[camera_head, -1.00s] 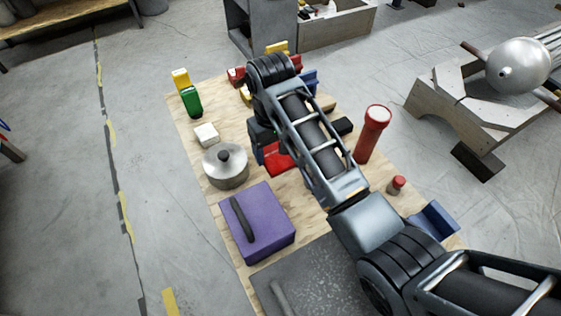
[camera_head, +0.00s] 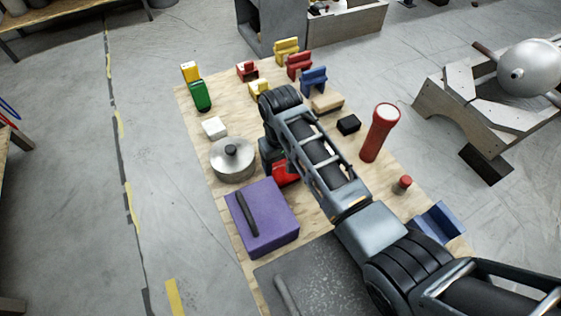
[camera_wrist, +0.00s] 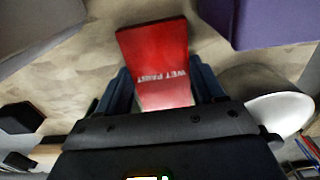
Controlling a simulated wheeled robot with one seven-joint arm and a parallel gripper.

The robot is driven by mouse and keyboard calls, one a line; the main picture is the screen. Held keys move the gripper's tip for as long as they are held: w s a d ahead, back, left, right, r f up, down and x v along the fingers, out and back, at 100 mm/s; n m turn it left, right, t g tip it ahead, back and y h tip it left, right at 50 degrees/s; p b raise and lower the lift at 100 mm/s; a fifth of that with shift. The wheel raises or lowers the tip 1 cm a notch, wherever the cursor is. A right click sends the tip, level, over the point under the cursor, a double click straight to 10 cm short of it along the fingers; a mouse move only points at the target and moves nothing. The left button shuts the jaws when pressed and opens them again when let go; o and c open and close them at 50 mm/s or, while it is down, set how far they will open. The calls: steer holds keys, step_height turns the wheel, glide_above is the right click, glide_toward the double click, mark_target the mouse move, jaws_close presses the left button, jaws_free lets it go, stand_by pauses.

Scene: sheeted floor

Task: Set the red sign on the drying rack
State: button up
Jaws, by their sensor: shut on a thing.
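The red sign (camera_wrist: 158,50), lettered WET PAINT, shows in the wrist view between the two dark blue fingers of my gripper (camera_wrist: 165,92). My gripper is shut on its lower, paler end. In the head view a piece of the red sign (camera_head: 285,174) shows under my arm, between the pot and the red torch. My gripper (camera_head: 272,160) is mostly hidden there by the arm. I cannot tell how far the sign is above the board. I cannot tell surely which thing is the drying rack.
A purple box (camera_head: 265,222) and a lidded metal pot (camera_head: 233,162) stand left of my gripper. A red torch (camera_head: 380,133) stands upright at right, near a black block (camera_head: 348,124). Small chair-shaped pieces (camera_head: 313,79) fill the far end. A blue angled piece (camera_head: 437,222) lies at right.

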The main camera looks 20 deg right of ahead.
steer(key=o, duration=1)
steer(key=shift+o, duration=0.3)
step_height(320, 180, up, 12)
steer(key=shift+o, duration=0.3)
steer(key=shift+s+f+p, duration=0.15)
steer(key=shift+p, duration=0.15)
steer(key=p, duration=0.2)
glide_above(283, 173)
step_height(283, 173, down, 6)
steer(key=shift+r, duration=0.1)
steer(key=shift+d+f+p, duration=0.15)
steer(key=shift+f+p, duration=0.15)
steer(key=shift+f, duration=2.7)
